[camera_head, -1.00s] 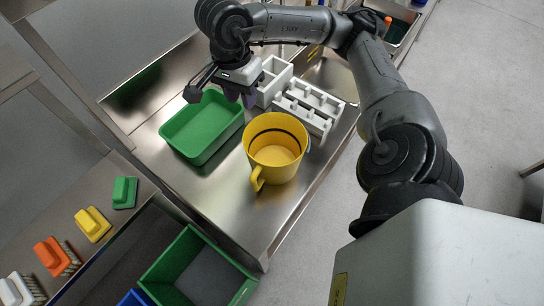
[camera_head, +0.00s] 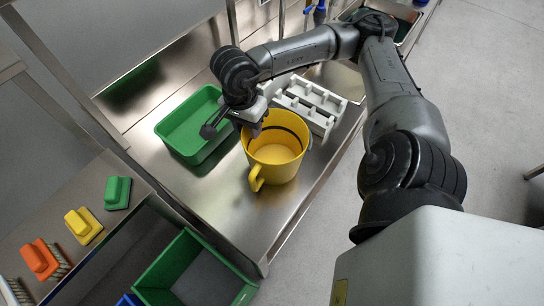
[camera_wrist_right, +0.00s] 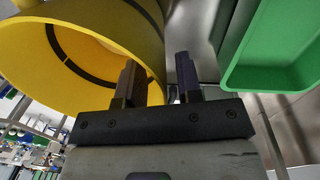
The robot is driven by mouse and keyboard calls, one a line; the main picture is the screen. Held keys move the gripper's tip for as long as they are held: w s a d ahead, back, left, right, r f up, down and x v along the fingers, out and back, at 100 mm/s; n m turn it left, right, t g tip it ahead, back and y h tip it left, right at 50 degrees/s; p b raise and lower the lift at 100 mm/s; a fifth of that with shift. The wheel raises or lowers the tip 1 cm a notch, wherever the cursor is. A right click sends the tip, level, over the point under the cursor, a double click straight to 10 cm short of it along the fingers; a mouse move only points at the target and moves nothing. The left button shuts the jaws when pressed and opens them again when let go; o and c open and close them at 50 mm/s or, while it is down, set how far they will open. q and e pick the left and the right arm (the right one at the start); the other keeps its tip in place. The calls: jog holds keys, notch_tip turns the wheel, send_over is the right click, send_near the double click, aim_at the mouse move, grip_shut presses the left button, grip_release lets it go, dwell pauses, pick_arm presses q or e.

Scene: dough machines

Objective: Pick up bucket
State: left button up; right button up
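The yellow bucket (camera_head: 275,165) stands upright on the steel table, with its handle toward the front left. In the right wrist view, the bucket (camera_wrist_right: 100,30) fills the upper left, with a dark band inside. My right gripper (camera_head: 256,129) is at the bucket's far left rim. Its two fingers (camera_wrist_right: 158,78) are apart. In the wrist view, one finger overlaps the bucket's wall and the other is over bare steel outside it. I cannot tell whether the fingers touch the wall. My left gripper is out of view.
A green tray (camera_head: 168,128) lies just left of the bucket and also shows in the wrist view (camera_wrist_right: 240,75). A white rack (camera_head: 325,98) stands behind the bucket. Several brushes (camera_head: 84,226) and a green crate (camera_head: 160,270) are at the lower left.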

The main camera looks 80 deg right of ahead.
jog(key=shift+f, duration=0.7)
grip_shut()
